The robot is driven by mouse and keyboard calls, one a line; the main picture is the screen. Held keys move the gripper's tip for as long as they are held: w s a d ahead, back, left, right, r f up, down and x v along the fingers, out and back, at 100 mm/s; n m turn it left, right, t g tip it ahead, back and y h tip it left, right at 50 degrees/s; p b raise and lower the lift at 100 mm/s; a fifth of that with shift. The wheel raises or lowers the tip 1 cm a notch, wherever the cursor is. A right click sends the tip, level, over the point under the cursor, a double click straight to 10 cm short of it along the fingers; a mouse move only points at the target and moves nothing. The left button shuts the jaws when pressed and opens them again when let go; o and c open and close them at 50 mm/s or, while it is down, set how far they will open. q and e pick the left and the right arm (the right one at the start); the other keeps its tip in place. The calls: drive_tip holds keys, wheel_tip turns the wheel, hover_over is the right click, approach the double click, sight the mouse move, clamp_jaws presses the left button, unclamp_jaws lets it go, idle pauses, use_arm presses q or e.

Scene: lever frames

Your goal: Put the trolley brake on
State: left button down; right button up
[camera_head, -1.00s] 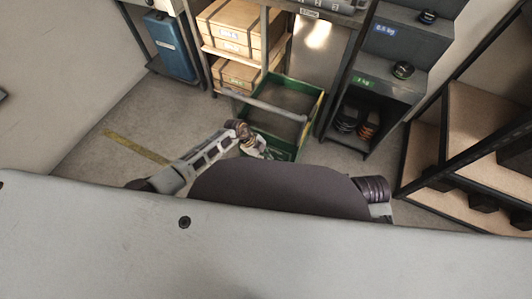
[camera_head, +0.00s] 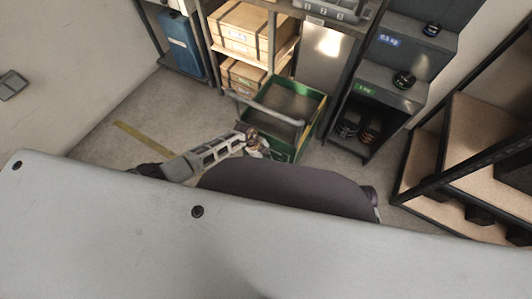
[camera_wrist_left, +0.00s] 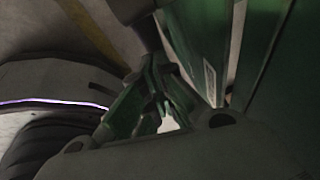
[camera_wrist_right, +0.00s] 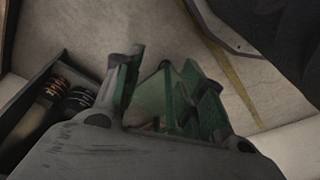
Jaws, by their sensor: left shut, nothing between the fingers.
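The green trolley (camera_head: 311,121) stands on the floor in front of the shelving, with its grey push handle (camera_head: 266,111) on the near left side. Its green side (camera_wrist_left: 265,45) fills the right of the left wrist view. My left gripper (camera_head: 268,152) is at the trolley's near end, low beside its wall. In the left wrist view my left gripper (camera_wrist_left: 155,75) is shut with nothing in it. I cannot make out the brake in any view. My right gripper (camera_wrist_right: 150,62) is open and empty above bare floor; the head view does not show it.
A shelf with wooden boxes (camera_head: 243,30) stands behind the trolley. A grey stepped rack (camera_head: 385,85) with weights is to its right, and a dark-framed shelf (camera_head: 478,135) is farther right. The floor with a yellow line (camera_head: 140,139) is clear at left.

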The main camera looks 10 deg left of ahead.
use_arm(q)
wheel_tip(320, 180, down, 2)
drive_tip(key=shift+f+p, duration=0.25)
drive_tip(key=shift+p, duration=0.3)
drive_tip(key=shift+w+a+f, duration=0.1)
drive_tip(key=shift+a+f, duration=0.2)
drive_tip(key=shift+f, duration=0.45)
drive_tip(key=shift+w+a+f, duration=0.1)
drive_tip(key=shift+a+f, duration=0.15)
drive_tip(key=shift+f, duration=0.45)
use_arm(e)
drive_tip(key=shift+s+d+f, duration=0.1)
drive_tip(key=shift+d+f, duration=0.45)
drive_tip(key=shift+f, duration=0.25)
drive_tip(key=shift+s+d, duration=0.15)
